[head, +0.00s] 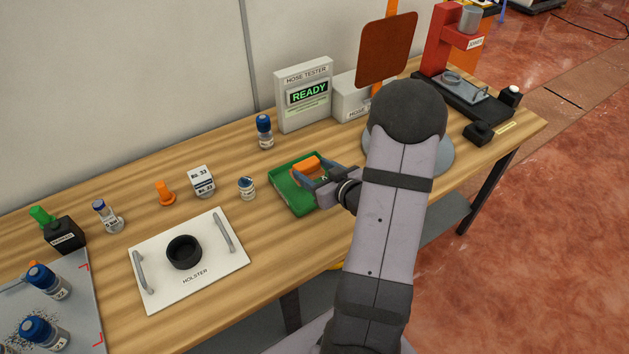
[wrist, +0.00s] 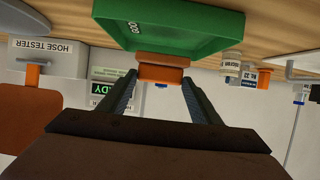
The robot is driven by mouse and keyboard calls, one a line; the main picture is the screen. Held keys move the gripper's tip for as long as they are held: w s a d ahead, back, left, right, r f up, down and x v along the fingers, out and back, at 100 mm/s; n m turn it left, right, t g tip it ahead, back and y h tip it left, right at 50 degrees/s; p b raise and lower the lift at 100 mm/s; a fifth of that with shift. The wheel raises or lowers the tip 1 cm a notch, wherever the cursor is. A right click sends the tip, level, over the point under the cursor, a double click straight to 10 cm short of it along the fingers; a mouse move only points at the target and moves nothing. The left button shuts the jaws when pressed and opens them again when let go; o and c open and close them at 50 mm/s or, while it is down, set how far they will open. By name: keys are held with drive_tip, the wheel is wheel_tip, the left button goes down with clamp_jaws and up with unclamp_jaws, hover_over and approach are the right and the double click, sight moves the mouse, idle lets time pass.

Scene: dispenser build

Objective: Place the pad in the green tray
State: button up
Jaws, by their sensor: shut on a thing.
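The pad is an orange block (head: 306,164) over the far side of the green tray (head: 294,203) in the head view. My gripper (head: 311,173) reaches in from the right and is shut on the pad, with one finger on either side. The wrist view, which is upside down, shows the pad (wrist: 160,73) between the tips of my gripper (wrist: 160,80). The tray (wrist: 180,42) is right beside it there. I cannot tell whether the pad touches the tray floor. My fingers hide part of the tray.
A blue-capped bottle (head: 264,131) and the hose tester (head: 304,94) stand behind the tray. A small jar (head: 246,187), a white labelled box (head: 202,181) and the holster plate (head: 150,284) are to the left. Bare table lies in front of the tray.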

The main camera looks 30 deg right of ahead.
drive_tip(key=shift+f, duration=2)
drive_tip(key=shift+f, duration=0.2)
drive_tip(key=o, duration=1.1)
drive_tip(key=shift+r, duration=0.15)
